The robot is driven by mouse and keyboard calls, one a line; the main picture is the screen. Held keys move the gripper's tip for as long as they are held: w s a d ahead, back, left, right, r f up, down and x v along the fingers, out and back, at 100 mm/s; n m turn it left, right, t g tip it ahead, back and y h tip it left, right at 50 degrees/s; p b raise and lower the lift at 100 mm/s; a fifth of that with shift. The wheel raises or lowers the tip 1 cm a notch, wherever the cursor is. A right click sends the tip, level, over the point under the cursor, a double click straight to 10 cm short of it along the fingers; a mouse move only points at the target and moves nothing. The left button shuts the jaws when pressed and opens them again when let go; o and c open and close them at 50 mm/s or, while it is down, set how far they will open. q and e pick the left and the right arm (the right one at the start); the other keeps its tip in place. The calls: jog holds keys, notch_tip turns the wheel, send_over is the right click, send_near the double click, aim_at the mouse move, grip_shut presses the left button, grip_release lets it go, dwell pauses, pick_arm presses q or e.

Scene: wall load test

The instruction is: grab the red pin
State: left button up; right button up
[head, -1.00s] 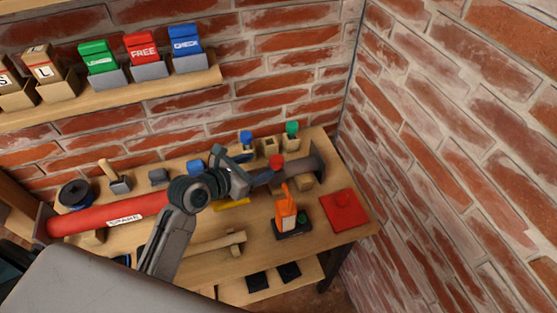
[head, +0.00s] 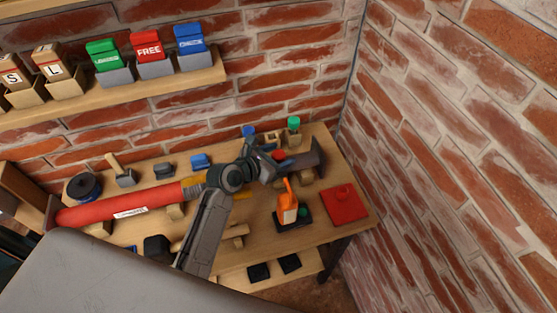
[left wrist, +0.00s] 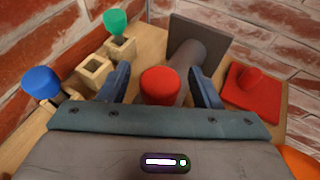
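The red pin, a round red-topped peg (left wrist: 160,86), shows in the left wrist view between the two blue fingers of my left gripper (left wrist: 160,80). The fingers are open, with a visible gap on each side of the red top. In the head view a small red patch of the pin (head: 279,155) shows behind my left gripper (head: 272,163). The lower part of the pin is hidden. My right gripper is not in view.
A blue pin (left wrist: 41,84) and a green-topped pin (left wrist: 116,23) stand near an empty wooden socket (left wrist: 94,73). A dark pipe end plate (left wrist: 200,43), a red square plate (head: 344,204) and an orange bottle (head: 287,208) are close by. Brick walls bound the corner.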

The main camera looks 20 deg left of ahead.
pick_arm(q)
jog(key=c, duration=1)
